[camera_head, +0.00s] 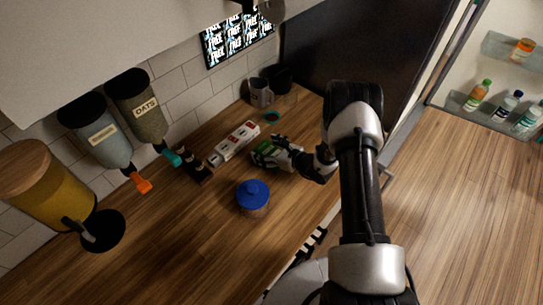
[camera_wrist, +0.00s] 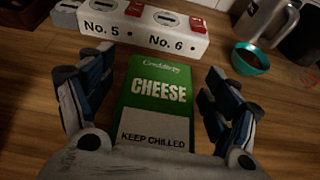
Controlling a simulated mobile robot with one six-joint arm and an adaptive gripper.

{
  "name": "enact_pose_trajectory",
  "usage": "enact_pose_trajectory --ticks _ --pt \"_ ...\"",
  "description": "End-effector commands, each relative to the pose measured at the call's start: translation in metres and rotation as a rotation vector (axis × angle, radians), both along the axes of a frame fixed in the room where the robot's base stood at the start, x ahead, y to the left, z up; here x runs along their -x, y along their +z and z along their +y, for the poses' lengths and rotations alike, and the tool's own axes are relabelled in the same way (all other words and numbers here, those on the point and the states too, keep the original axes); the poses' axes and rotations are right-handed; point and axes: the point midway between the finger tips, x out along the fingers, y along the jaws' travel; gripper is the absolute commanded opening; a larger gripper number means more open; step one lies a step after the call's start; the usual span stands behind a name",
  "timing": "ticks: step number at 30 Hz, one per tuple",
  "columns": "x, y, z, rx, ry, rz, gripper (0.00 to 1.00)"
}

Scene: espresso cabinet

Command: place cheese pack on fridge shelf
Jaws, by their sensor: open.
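The green cheese pack (camera_wrist: 156,92), marked "CHEESE" and "KEEP CHILLED", lies on the wooden counter between the fingers of my gripper (camera_wrist: 160,100) in the wrist view. The fingers are open, one on each side, with a gap to the pack. In the head view my gripper (camera_head: 272,152) is low over the counter, and the cheese pack (camera_head: 262,150) shows partly at its fingers. The fridge shelf (camera_head: 455,104) is at the right, holding several bottles; an upper shelf (camera_head: 497,48) carries an orange-capped jar.
A white switch block (camera_wrist: 150,28) lies just beyond the pack. A teal bowl (camera_wrist: 250,60) and metal mug (camera_wrist: 268,22) stand at upper right. A blue-lidded jar (camera_head: 253,197) stands near my gripper. Dispensers (camera_head: 138,108) hang at left. A dark door panel (camera_head: 345,45) stands behind the arm.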

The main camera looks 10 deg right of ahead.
Motion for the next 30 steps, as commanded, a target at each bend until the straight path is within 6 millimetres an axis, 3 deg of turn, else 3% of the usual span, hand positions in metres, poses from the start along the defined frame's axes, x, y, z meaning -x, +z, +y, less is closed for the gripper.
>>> enact_pose_trajectory --ticks 8,30 --pt "-0.0029 -0.0010 0.0016 0.000 -0.001 0.000 0.82" --pt "-0.0023 -0.0014 0.0017 0.001 0.000 0.001 0.32"
